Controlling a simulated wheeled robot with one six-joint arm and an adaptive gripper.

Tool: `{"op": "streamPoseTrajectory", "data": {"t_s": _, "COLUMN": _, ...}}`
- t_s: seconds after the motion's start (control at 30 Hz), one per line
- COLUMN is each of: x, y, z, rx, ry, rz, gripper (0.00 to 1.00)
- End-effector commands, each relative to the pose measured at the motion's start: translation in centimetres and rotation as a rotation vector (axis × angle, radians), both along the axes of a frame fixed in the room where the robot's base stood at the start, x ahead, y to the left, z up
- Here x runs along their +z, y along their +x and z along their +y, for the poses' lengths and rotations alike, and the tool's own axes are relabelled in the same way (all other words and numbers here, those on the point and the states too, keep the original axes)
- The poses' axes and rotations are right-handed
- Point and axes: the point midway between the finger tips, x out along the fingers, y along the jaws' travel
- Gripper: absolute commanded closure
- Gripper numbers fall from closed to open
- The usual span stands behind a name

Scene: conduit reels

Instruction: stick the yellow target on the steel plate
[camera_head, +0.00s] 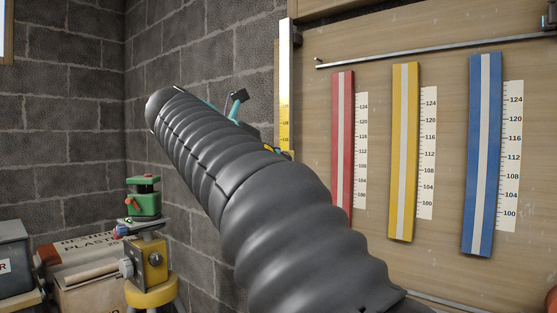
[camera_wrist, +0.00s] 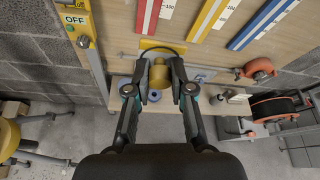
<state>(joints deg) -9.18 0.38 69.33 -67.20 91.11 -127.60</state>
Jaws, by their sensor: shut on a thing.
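The yellow target (camera_wrist: 159,75) is between the two fingers of my gripper (camera_wrist: 160,82) in the wrist view. My gripper is shut on its rounded yellow body. A flat yellow piece and a dark curved edge show just beyond it, close to the wooden board; I cannot tell whether they touch the board. A grey plate-like patch (camera_wrist: 204,75), perhaps the steel plate, shows on the board to the right of the fingers, partly hidden by them. In the head view my dark ribbed arm hides most of the gripper and the target.
Red (camera_head: 342,150), yellow (camera_head: 404,150) and blue (camera_head: 482,150) strips with scales hang on the wooden board. A yellow instrument (camera_head: 150,262) stands at lower left near boxes (camera_head: 85,285). A cable reel (camera_wrist: 275,108) and an orange object (camera_wrist: 260,68) are at right in the wrist view.

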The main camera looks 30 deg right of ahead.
Motion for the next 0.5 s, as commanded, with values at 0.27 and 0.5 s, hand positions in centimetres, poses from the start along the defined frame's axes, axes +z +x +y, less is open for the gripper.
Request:
{"op": "streamPoseTrajectory", "data": {"t_s": 0.27, "x": 0.1, "y": -0.4, "z": 0.9, "rx": 0.000, "ry": 0.000, "rz": 0.001, "gripper": 1.00}}
{"op": "streamPoseTrajectory", "data": {"t_s": 0.5, "x": 0.1, "y": -0.7, "z": 1.7, "rx": 0.001, "ry": -0.001, "rz": -0.001, "gripper": 1.00}}
